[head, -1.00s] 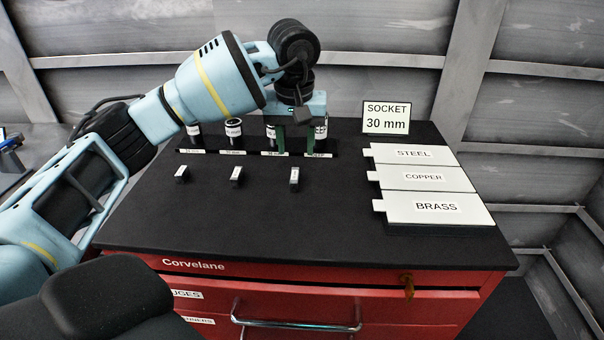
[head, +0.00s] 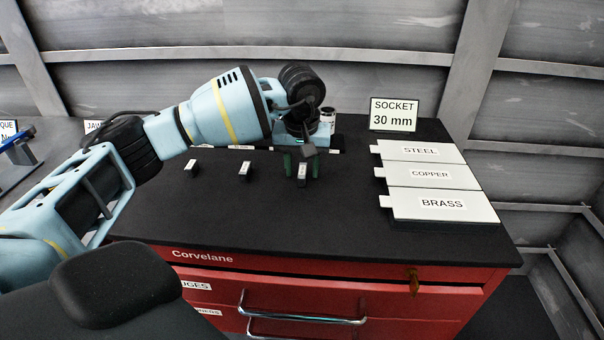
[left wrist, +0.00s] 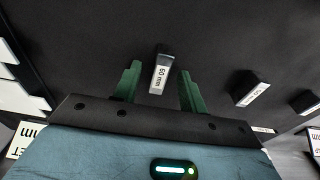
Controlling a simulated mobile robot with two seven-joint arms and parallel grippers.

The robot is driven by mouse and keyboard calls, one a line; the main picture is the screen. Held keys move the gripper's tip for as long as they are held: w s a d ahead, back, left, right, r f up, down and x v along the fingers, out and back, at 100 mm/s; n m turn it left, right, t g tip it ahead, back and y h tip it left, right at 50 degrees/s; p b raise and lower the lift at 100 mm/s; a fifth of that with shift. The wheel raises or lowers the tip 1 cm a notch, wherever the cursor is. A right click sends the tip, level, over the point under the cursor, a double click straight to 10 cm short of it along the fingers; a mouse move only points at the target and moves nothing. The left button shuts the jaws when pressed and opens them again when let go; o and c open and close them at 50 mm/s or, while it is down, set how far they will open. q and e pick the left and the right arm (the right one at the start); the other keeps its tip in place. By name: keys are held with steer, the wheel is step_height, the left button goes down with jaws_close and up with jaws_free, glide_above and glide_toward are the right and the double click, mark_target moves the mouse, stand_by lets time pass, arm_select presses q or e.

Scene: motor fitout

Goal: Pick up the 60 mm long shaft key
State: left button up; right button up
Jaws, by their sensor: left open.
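The 60 mm shaft key (left wrist: 160,72) is a small block with a white label reading 60 mm, in the left wrist view. It lies on the black cabinet top between the two green fingers of my left gripper (left wrist: 158,88). The fingers are open, one on each side, with gaps to the key. In the head view the left gripper (head: 296,165) hangs over the rightmost key (head: 302,175) of the row. I cannot tell how high the fingertips are above the top. My right gripper is not in view.
Two other keys lie to the left in the head view, a middle key (head: 244,168) and a left key (head: 191,169). Sockets stand behind, mostly hidden by my arm. White plates (head: 440,177) marked STEEL, COPPER and BRASS and a SOCKET 30 mm sign (head: 394,114) are at right. The front is clear.

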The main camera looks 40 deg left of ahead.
mark_target(303, 170)
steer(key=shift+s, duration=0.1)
arm_select(q)
jaws_close()
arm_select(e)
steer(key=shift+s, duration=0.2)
arm_select(q)
steer(key=shift+r, duration=0.15)
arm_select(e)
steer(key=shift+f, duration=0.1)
arm_select(q)
steer(key=shift+r, duration=0.6)
step_height(303, 170, up, 2)
steer(key=shift+s+d+r, duration=0.1)
steer(key=s+d, duration=0.3)
steer(key=s, duration=0.1)
steer(key=s+d+r+b, duration=0.1)
steer(key=s+d, duration=0.2)
steer(key=s, duration=0.1)
steer(key=s+d, duration=0.3)
steer(key=s, duration=0.1)
steer(key=shift+s+d+r, duration=0.15)
steer(key=shift+s+d, duration=0.1)
steer(key=shift+d, duration=0.05)
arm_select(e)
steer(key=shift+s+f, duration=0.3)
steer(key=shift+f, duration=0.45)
